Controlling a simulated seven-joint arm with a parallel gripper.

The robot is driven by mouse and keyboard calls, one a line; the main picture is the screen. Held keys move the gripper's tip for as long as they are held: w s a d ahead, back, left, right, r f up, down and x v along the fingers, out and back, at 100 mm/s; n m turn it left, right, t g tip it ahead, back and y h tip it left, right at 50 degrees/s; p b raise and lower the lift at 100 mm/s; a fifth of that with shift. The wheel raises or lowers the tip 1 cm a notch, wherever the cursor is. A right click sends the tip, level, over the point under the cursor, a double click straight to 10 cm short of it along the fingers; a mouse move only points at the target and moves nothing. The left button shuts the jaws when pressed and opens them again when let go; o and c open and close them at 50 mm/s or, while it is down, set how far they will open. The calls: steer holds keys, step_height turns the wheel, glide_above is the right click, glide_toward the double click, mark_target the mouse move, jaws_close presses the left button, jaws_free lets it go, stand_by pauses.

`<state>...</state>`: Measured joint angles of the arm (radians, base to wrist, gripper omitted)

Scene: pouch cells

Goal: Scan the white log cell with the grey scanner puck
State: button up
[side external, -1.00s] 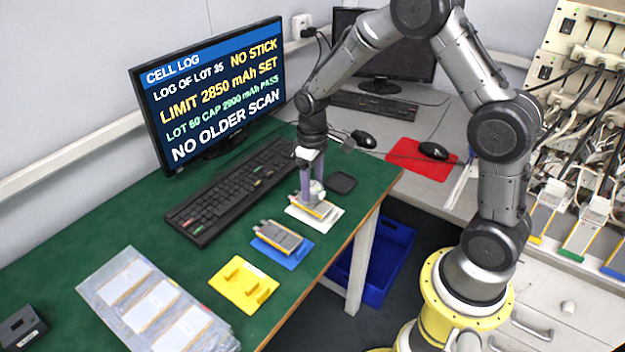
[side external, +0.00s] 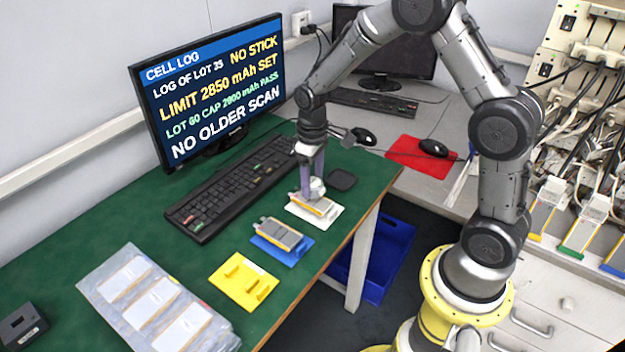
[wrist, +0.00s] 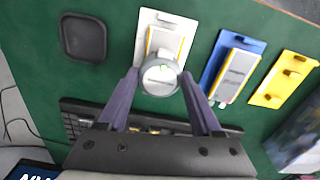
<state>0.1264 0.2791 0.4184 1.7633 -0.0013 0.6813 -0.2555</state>
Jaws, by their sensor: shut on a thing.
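My gripper (wrist: 158,88) is shut on the round grey scanner puck (wrist: 160,77). In the side view the puck (side external: 315,188) is at the fingertips, over the cell on the white holder. This grey cell with yellow edges (wrist: 166,42) lies on the white holder (wrist: 146,22), and the puck covers its near end in the wrist view. The holder also shows in the side view (side external: 331,222). I cannot tell whether the puck touches the cell or hovers just above it.
A blue holder with another cell (side external: 283,235) and an empty yellow holder (side external: 243,281) stand nearby. A black pad (side external: 342,180) and a keyboard (side external: 235,187) lie close to my gripper. The monitor (side external: 210,90) stands behind. A bag of cells (side external: 150,305) lies at front left.

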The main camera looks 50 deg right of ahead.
steer(key=shift+r, duration=2.9)
